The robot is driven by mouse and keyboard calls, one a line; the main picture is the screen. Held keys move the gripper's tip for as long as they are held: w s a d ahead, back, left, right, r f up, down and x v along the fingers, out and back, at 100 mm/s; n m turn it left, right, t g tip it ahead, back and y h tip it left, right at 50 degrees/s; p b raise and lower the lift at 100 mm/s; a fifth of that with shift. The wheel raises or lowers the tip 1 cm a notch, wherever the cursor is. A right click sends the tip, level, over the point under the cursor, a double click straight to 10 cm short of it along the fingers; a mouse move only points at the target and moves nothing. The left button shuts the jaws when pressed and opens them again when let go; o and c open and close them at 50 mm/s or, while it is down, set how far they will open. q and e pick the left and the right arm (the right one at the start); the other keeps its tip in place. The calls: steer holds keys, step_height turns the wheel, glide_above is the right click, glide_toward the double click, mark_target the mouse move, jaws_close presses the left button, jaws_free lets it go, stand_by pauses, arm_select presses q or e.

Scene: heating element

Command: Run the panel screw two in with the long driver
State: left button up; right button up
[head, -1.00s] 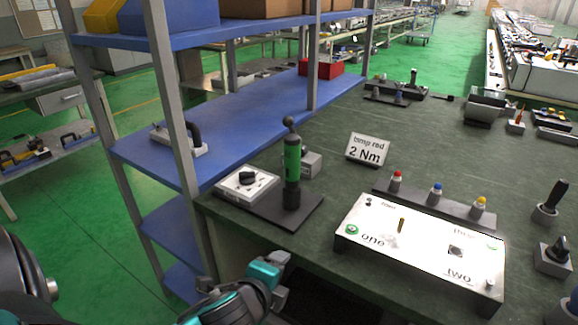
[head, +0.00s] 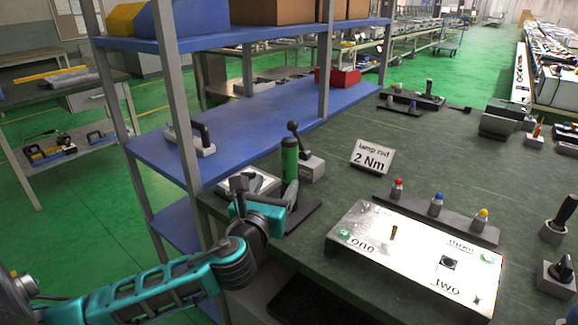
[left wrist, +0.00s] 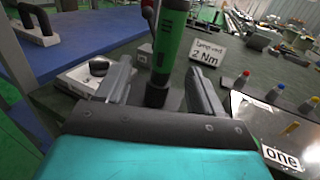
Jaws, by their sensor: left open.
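A driver with a green grip (head: 290,160) and dark lower end stands upright on a dark base plate (head: 308,214) near the table's left edge. My left gripper (head: 272,200) is at its lower part. In the left wrist view the open fingers (left wrist: 160,90) lie either side of the driver (left wrist: 168,45), with gaps on both sides. The white panel box (head: 375,255), marked one, two and three, lies to the right. A brass pin or screw (head: 393,232) stands up on it. My right gripper is out of view.
A sign reading 2 Nm (head: 371,158) stands behind the panel. Red, blue and yellow capped pieces (head: 436,204) stand in a rack behind the box. A white box with a black knob (head: 262,184) is left of the driver. Blue shelving (head: 235,130) borders the table.

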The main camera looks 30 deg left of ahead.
mark_target(287, 171)
arm_select(q)
steer(key=x, duration=0.3)
steer(key=shift+w, duration=0.2)
steer(key=shift+d+b+x, duration=0.15)
steer(key=shift+x, duration=1.15)
steer(key=shift+d+b+x, duration=0.15)
steer(key=shift+x, duration=1.15)
steer(key=shift+c, duration=0.5)
steer(key=shift+r, duration=0.1)
jaws_close()
